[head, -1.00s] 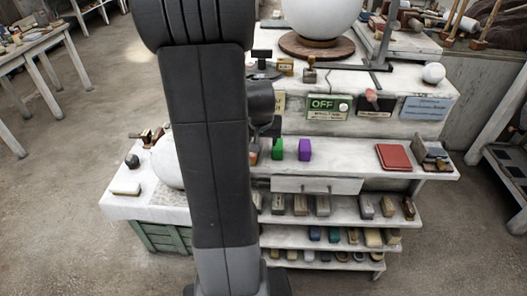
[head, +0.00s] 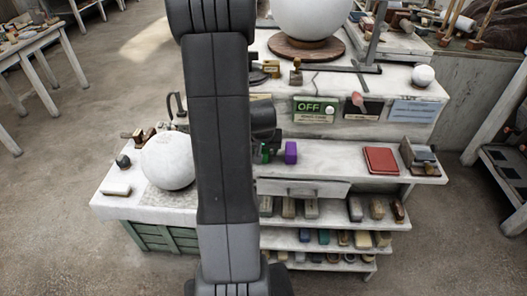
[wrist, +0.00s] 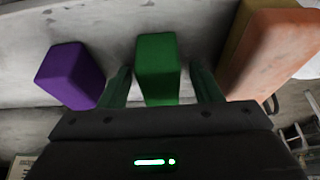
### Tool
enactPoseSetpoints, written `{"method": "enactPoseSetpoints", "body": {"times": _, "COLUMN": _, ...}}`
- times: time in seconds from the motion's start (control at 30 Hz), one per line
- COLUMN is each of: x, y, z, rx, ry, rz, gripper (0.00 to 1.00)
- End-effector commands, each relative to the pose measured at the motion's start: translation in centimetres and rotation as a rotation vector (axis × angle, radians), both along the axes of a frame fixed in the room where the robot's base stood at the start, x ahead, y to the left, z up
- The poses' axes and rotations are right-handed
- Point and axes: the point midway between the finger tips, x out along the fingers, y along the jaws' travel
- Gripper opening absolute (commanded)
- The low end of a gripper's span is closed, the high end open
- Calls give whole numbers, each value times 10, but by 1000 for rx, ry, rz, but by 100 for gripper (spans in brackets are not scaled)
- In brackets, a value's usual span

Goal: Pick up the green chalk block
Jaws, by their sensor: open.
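The green chalk block (wrist: 158,68) stands on the shelf, between the two fingers of my gripper (wrist: 161,84) in the wrist view. The fingers are open, one on each side, with a gap visible on both sides. In the head view my gripper (head: 268,146) is at the shelf just right of my arm, which partly hides the block. The purple block (wrist: 70,76) stands left of the fingers in the wrist view. It also shows in the head view (head: 290,152).
An orange block (wrist: 275,50) stands close to the right finger in the wrist view. In the head view a red book-like item (head: 381,160) lies further right on the shelf (head: 335,158). A large white sphere (head: 168,161) sits left of my arm.

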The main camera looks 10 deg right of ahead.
Motion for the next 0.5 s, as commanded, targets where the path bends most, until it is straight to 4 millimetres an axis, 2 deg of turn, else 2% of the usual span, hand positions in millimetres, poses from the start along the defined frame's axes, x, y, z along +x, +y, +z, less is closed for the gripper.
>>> {"method": "enactPoseSetpoints", "body": {"times": 0.1, "x": 0, "y": 0, "z": 0, "rx": 0, "ry": 0, "rz": 0, "gripper": 56}}
{"method": "enactPoseSetpoints", "body": {"times": 0.37, "x": 0, "y": 0, "z": 0, "rx": 0, "ry": 0, "rz": 1, "gripper": 6}}
{"method": "enactPoseSetpoints", "body": {"times": 0.5, "x": 0, "y": 0, "z": 0, "rx": 0, "ry": 0, "rz": 1, "gripper": 6}}
